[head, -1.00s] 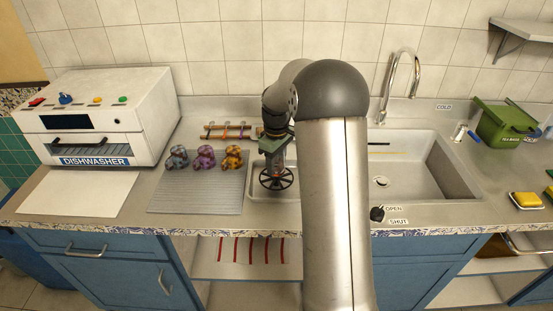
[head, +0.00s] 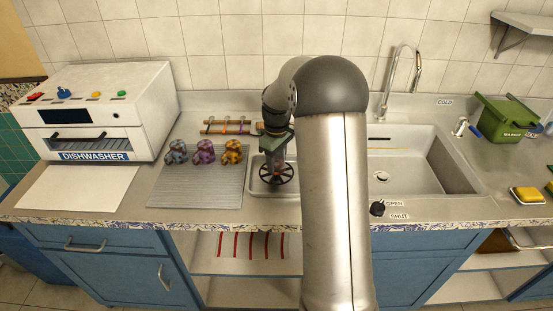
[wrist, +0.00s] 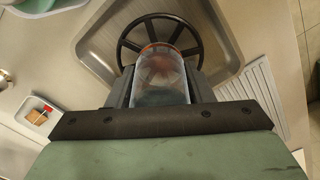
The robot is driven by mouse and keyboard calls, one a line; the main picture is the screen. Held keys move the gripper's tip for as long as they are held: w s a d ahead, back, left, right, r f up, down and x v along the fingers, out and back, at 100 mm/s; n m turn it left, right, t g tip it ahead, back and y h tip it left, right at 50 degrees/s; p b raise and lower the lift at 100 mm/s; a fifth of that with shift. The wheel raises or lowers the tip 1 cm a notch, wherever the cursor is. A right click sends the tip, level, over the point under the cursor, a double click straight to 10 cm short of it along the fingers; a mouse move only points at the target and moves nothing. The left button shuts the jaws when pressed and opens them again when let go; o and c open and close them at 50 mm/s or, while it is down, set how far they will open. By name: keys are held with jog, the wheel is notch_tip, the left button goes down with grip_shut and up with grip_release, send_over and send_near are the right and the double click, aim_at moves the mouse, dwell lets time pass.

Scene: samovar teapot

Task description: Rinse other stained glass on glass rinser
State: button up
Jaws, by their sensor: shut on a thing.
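The glass rinser is a dark spoked wheel (head: 276,173) in a small steel basin (head: 259,187) left of my arm. It also shows in the wrist view (wrist: 126,47). My gripper (wrist: 160,90) is shut on a clear glass (wrist: 160,72) with a reddish-brown stain and an orange-red rim, which lies over the wheel in the wrist view. In the head view my gripper (head: 277,150) is just above the wheel, and the glass is hard to make out. I cannot tell whether the glass touches the wheel.
A white dishwasher (head: 95,112) stands further left. The large sink (head: 440,170) and tap (head: 410,75) are right of my arm. A knob (head: 377,208) sits at the front edge.

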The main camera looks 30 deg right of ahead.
jog(key=shift+f+b, duration=0.55)
jog(key=shift+f, duration=0.45)
dwell(3.0)
jog(key=shift+o, duration=0.5)
jog(key=shift+r+p, duration=0.3)
jog(key=shift+r, duration=0.15)
dwell(0.5)
jog(key=shift+r+p, duration=1)
jog(key=shift+r, duration=0.5)
jog(key=shift+r+p, duration=1.6)
jog(key=shift+r, duration=0.65)
jog(key=shift+a, duration=0.1)
